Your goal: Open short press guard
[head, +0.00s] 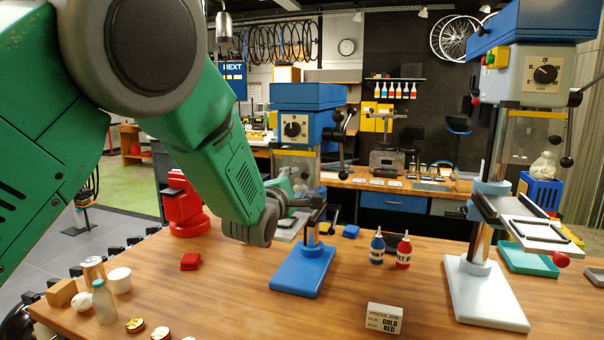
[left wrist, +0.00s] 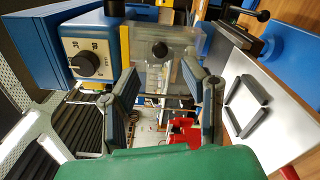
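The short press (head: 305,118) is the blue drill press in the middle of the head view, standing on a blue base (head: 304,270). Its guard (head: 297,165) is a clear panel with a yellow top edge below the press head, partly hidden by my arm. In the left wrist view the guard (left wrist: 190,45) is in front of my fingers, with a dark round knob (left wrist: 160,50) on it. My left gripper (left wrist: 160,72) is open, with its two fingers apart and nothing seen between them. Whether the fingertips touch the guard I cannot tell. My right gripper is not in view.
A taller press (head: 535,75) stands at the right on a white base. Blue and red bottles (head: 404,252) and a gold/red job sign (head: 384,318) are on the wooden table (head: 240,290). A red vise-like object (head: 184,205) stands at left.

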